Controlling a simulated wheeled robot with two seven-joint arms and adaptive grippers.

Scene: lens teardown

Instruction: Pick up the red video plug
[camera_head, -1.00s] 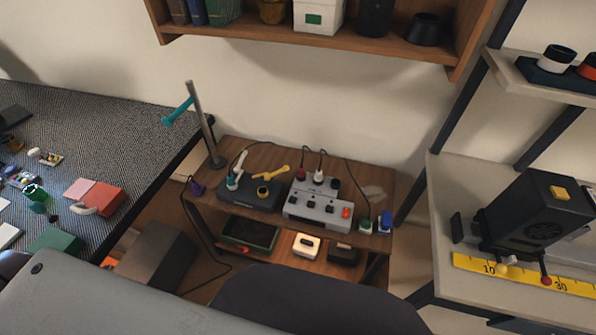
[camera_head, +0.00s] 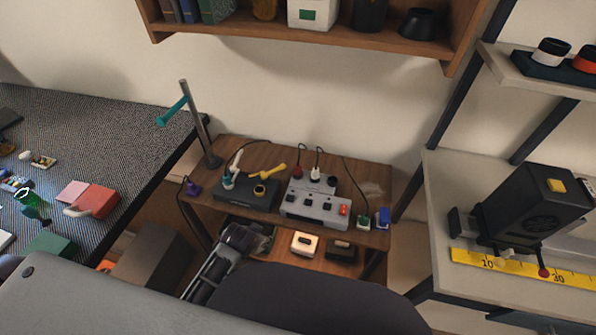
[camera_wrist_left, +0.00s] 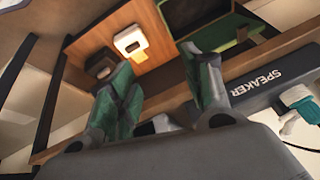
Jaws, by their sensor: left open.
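The red video plug (camera_head: 298,174) is small and stands upright at the back left of the grey switch box (camera_head: 318,206), on the upper shelf of the small wooden table. A dark cable rises from it. My left gripper (camera_head: 246,238) is in front of and below that shelf's front edge, to the lower left of the plug and well apart from it. In the left wrist view its two green-padded fingers (camera_wrist_left: 155,75) are spread, with nothing held between them. I cannot make out the red plug in the left wrist view. My right gripper is not in view.
A dark speaker box (camera_head: 246,195), labelled in the wrist view (camera_wrist_left: 268,80), carries a white-and-teal plug (camera_head: 229,180) and yellow item (camera_head: 266,171). A lamp post (camera_head: 200,125) stands left. Green (camera_head: 364,222) and blue (camera_head: 383,218) plugs are at right.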

